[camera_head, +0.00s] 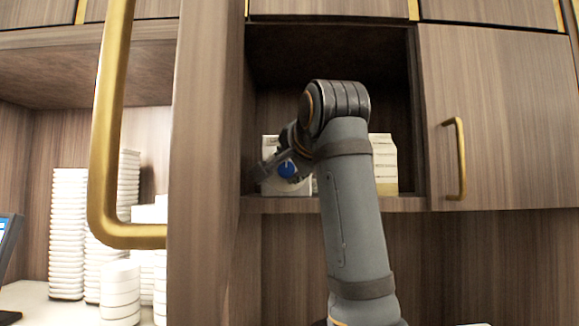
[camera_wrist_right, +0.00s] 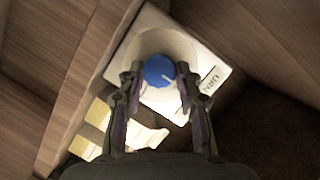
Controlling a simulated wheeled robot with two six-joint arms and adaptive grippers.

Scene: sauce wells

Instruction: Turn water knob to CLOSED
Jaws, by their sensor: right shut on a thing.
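The base sits on a white panel (camera_wrist_right: 214,74) with partly readable dark lettering. My right gripper (camera_wrist_right: 157,82) has its two fingers on either side of the knob, shut on it. The arm hides part of the panel there. I cannot tell the knob's exact setting. My left gripper is not in view.
White cartons (camera_head: 383,163) stand on the compartment shelf behind my right arm. A cabinet door with a brass handle (camera_head: 460,160) is at right. A nearer door with a large brass handle (camera_head: 105,150) stands at left. Stacks of white dishes (camera_head: 69,230) are beyond it.

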